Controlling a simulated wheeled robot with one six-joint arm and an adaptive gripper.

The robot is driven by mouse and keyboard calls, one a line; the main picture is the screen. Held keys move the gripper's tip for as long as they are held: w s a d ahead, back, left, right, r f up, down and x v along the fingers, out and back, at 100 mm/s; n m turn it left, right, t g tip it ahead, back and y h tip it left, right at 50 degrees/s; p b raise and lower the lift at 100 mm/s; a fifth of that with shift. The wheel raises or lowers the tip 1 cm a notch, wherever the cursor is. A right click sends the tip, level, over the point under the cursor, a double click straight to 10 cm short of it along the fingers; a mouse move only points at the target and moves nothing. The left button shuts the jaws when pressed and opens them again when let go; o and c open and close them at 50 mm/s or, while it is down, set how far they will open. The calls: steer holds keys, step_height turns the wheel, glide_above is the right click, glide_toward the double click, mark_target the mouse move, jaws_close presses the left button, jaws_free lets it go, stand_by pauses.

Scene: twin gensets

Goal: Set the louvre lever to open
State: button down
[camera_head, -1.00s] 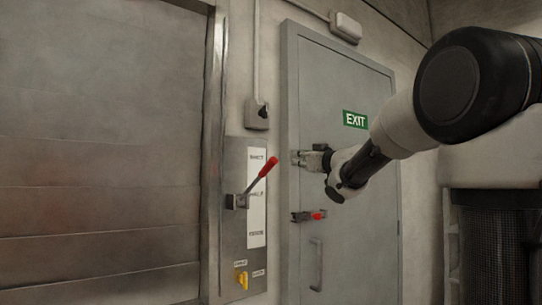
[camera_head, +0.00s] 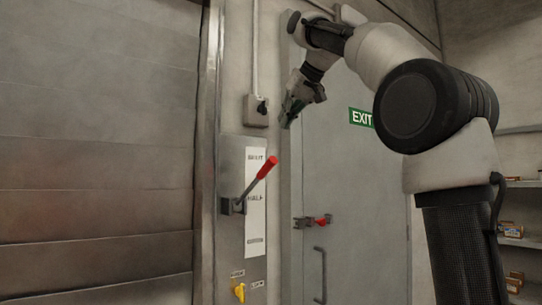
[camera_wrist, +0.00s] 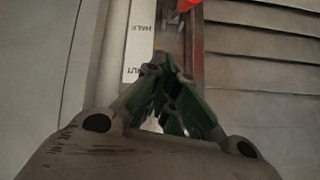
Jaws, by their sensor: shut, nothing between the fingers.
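The louvre lever (camera_head: 267,168) has a red grip on a grey rod. It slants up and right from its pivot block (camera_head: 232,206) on a metal panel. Its grip end is near the top label of the white label strip (camera_head: 256,225), which seems to read SHUT; the middle label reads HALF and the bottom one is too blurred to read. My gripper (camera_head: 290,117) is shut and empty, pointing down, above and right of the lever and apart from it. In the wrist view my gripper (camera_wrist: 165,80) points towards the strip (camera_wrist: 140,45), with the red grip (camera_wrist: 190,4) at the top edge.
A yellow switch (camera_head: 239,292) sits low on the panel. A grey box with a black knob (camera_head: 262,107) is above it. A grey exit door (camera_head: 350,170) with a red-tipped latch (camera_head: 320,221) and handle (camera_head: 320,275) stands right. Louvre slats (camera_head: 95,150) fill the left.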

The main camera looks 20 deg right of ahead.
steer(key=shift+n+g, duration=0.3)
steer(key=w+a+f, duration=0.1)
steer(key=f, duration=0.2)
steer(key=w+a+f, duration=0.1)
steer(key=f, duration=0.2)
steer(key=w+a+f, duration=0.1)
steer(key=a+f, duration=0.1)
steer(key=f, duration=0.1)
steer(key=shift+w+f, duration=0.1)
steer(key=shift+w, duration=0.2)
steer(key=shift+s+f, duration=0.2)
steer(key=shift+f, duration=0.3)
